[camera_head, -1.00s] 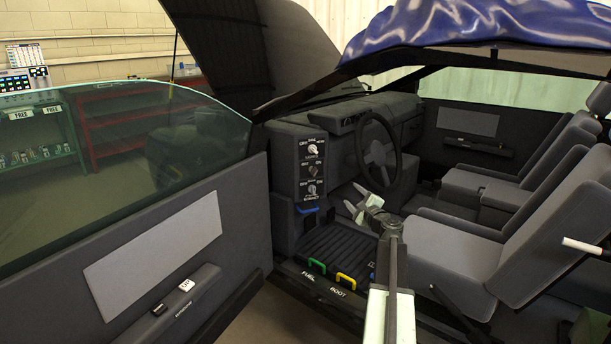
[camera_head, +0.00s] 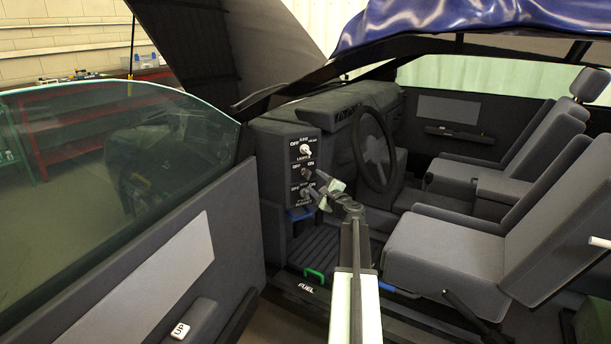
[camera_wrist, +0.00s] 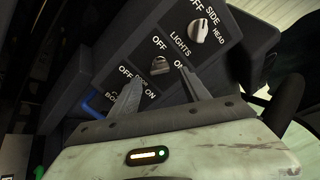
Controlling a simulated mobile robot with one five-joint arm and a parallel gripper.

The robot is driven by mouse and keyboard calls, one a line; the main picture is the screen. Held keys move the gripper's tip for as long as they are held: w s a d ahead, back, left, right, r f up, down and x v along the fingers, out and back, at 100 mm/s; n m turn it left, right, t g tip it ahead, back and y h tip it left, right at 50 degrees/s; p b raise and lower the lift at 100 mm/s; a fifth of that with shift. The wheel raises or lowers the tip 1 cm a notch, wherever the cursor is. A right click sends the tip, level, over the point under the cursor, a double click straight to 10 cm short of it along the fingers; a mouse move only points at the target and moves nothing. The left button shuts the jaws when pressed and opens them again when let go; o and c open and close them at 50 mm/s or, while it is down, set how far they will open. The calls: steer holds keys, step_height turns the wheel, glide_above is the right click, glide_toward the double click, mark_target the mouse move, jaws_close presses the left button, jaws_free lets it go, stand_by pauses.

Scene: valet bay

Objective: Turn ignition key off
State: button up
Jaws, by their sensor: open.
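A dark switch panel (camera_head: 296,160) stands at the door end of the dashboard, left of the steering wheel (camera_head: 374,150). Its top knob (camera_wrist: 199,30) is pale and marked LIGHTS. Below it, a grey key-like switch (camera_wrist: 159,66) sits between OFF and ON marks; I cannot tell which it points to. A lower switch is mostly hidden behind my fingers. My gripper (camera_head: 312,185) is open in front of the panel's lower half. In the wrist view my gripper (camera_wrist: 166,79) has its fingertips spread just below the grey switch, with nothing visibly held. No label reading ignition shows.
The open door (camera_head: 140,270) stands at the left, with an UP switch on its armrest. The front seat (camera_head: 450,250) is at the right. A green FUEL handle (camera_head: 314,274) lies low on the sill. The floor mat is below the panel.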

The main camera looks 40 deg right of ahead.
mark_target(310, 176)
steer(key=x, duration=0.7)
steer(key=shift+f, duration=0.1)
jaws_close()
steer(key=shift+n, duration=0.3)
steer(key=n, duration=0.5)
steer(key=shift+s+n, duration=0.1)
steer(key=shift+n, duration=0.2)
steer(key=n, duration=0.5)
steer(key=shift+n, duration=0.3)
